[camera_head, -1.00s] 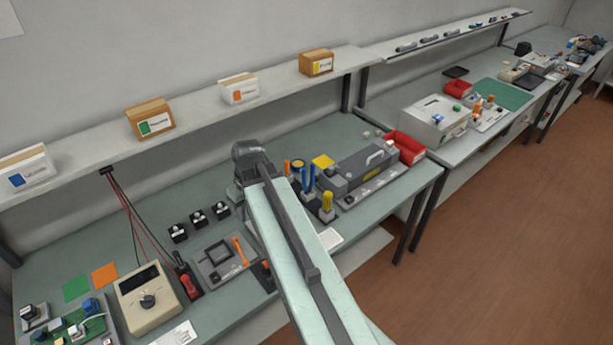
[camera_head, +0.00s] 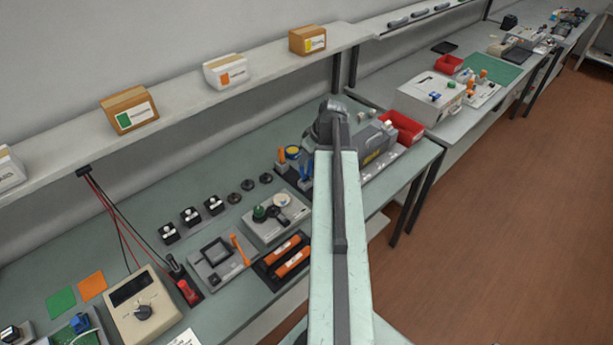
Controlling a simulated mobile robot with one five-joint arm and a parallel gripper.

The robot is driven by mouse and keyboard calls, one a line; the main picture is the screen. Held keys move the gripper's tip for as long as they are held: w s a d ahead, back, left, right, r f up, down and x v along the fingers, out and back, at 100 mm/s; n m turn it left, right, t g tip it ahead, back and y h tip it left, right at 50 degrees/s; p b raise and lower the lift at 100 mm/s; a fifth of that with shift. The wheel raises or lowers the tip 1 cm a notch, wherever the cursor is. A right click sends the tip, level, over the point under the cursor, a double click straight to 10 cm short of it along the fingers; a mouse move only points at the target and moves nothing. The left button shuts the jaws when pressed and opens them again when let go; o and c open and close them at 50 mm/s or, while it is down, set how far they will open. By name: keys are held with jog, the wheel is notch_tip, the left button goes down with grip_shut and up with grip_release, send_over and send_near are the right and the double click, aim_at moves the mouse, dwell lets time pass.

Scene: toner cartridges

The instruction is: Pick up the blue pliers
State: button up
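The blue pliers (camera_head: 305,169) show as blue handles standing in a dark holder on the workbench, just left of my arm. Orange-handled pliers (camera_head: 281,155) stand beside them to the left. My arm covers part of the holder, so the lower and right parts of the tools there are hidden. My gripper (camera_head: 331,110) is the dark end of my arm, above the back part of the bench and to the upper right of the blue pliers in the picture. Its fingers cannot be made out, and nothing held is visible.
A grey and black machine (camera_head: 374,145) and a red bin (camera_head: 403,128) stand right of my arm. Left of it lie a grey fixture (camera_head: 274,231) and orange cylinders (camera_head: 292,262) in a dark tray. A wall shelf (camera_head: 180,97) with boxes runs above the bench.

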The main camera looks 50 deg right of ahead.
jog(key=b+x, duration=0.5)
jog(key=x, duration=0.2)
jog(key=shift+w+f, duration=0.15)
jog(key=shift+f, duration=0.1)
jog(key=shift+r, duration=0.2)
grip_shut()
dwell(1.0)
